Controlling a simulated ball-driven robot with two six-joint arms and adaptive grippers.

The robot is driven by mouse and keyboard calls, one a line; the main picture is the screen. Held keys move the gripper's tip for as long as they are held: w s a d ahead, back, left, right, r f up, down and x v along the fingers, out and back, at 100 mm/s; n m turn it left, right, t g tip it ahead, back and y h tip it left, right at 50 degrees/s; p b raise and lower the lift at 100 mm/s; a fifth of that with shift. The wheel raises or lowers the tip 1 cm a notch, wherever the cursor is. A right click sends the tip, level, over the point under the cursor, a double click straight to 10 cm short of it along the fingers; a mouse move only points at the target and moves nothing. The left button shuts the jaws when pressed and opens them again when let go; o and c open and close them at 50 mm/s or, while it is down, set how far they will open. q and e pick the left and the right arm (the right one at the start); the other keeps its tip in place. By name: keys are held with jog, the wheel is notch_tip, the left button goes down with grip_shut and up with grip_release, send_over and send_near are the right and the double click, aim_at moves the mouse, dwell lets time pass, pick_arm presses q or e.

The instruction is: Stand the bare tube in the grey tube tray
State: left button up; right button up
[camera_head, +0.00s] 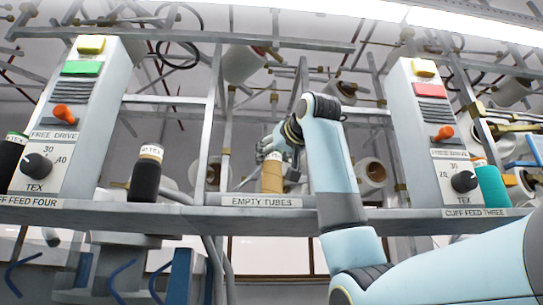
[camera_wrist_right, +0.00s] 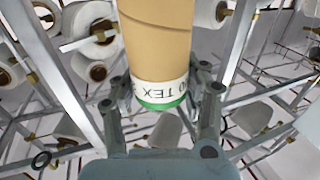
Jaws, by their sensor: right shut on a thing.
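The bare tube (camera_head: 272,176) is tan cardboard and looks upright behind the shelf edge, above the EMPTY TUBES label (camera_head: 262,201). My right gripper (camera_head: 271,150) is at its top end, shut on it. In the right wrist view the tube (camera_wrist_right: 158,45) lies between the two fingers of the right gripper (camera_wrist_right: 160,88), with a white TEX label and a green rim at the near end. My left gripper is not in view.
A black yarn cone (camera_head: 146,175) stands left on the shelf (camera_head: 180,217), and a teal cone (camera_head: 491,186) stands at the right. Two grey control boxes, the left one (camera_head: 88,125) and the right one (camera_head: 428,125), flank the middle. Frame bars and white cones (camera_head: 243,64) fill the back.

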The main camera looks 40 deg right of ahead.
jog(key=shift+d+f, duration=0.1)
jog(key=shift+f, duration=0.3)
